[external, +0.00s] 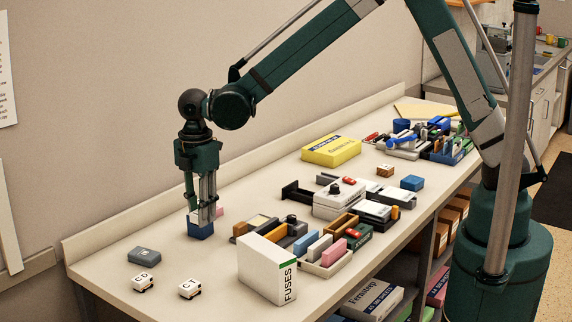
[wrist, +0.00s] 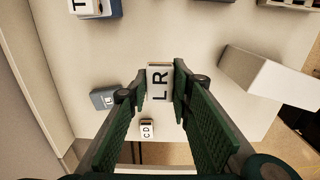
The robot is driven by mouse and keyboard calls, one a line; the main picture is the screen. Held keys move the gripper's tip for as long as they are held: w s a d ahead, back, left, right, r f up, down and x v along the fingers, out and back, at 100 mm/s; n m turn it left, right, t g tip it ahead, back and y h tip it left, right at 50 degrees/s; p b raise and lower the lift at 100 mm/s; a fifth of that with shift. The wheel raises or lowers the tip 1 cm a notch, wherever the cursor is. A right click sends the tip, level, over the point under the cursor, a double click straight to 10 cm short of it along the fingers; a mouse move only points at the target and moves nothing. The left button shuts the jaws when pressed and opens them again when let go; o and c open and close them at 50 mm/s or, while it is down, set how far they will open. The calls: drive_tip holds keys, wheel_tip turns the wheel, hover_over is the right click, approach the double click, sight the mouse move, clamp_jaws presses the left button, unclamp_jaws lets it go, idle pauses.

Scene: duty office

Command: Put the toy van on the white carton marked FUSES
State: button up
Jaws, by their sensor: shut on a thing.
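My gripper (external: 207,222) is shut on a white block-like thing marked LR (wrist: 158,84) with an orange-brown end, seen between the fingers in the wrist view. I cannot tell its wheels or full shape; the fingers mostly hide it in the external view. Two small white van-like things, marked CD (external: 142,282) and CT (external: 190,288), stand at the table's near left. The CD one also shows in the wrist view (wrist: 147,128). The white FUSES carton (external: 266,269) stands upright at the front edge, to the right of my gripper; its pale side shows in the wrist view (wrist: 265,78).
A blue box (external: 200,230) stands by my fingertips. A grey-blue box (external: 144,255) lies to the left. Several cases and blocks (external: 325,250) crowd the table behind and right of the carton. A yellow box (external: 335,150) lies farther back.

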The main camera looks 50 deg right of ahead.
drive_tip(key=s+a+r, duration=0.2)
drive_tip(key=s+r, duration=0.4)
drive_tip(key=s, duration=0.4)
wheel_tip(320, 180, up, 5)
hover_over(266, 247)
drive_tip(key=shift+w+p, duration=0.1)
drive_tip(key=shift+p, duration=0.25)
drive_tip(key=shift+f, duration=2.9)
drive_tip(key=shift+f, duration=2.05)
drive_tip(key=shift+f, duration=0.2)
drive_tip(key=o, duration=0.9)
drive_tip(key=shift+c, duration=0.2)
